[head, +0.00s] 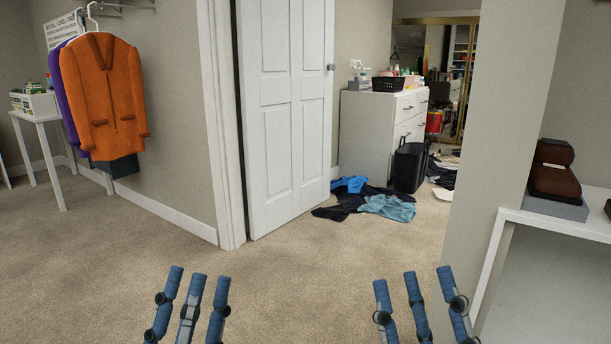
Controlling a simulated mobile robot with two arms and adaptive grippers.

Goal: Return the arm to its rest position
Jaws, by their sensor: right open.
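My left gripper (198,279) shows at the bottom left of centre in the head view. Its blue fingers point up and stand apart, with nothing between them. My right gripper (412,278) shows at the bottom right of centre, its blue fingers also spread and empty. Both are in front of the carpet and apart from any object. The arms behind the fingers are cut off by the lower picture edge.
A white door (288,115) stands ahead. Clothes (388,208) lie on the floor beside a black bin (410,166) and white dresser (368,130). A white shelf (560,224) is at right. An orange jacket (103,95) hangs left. The near carpet (300,285) is clear.

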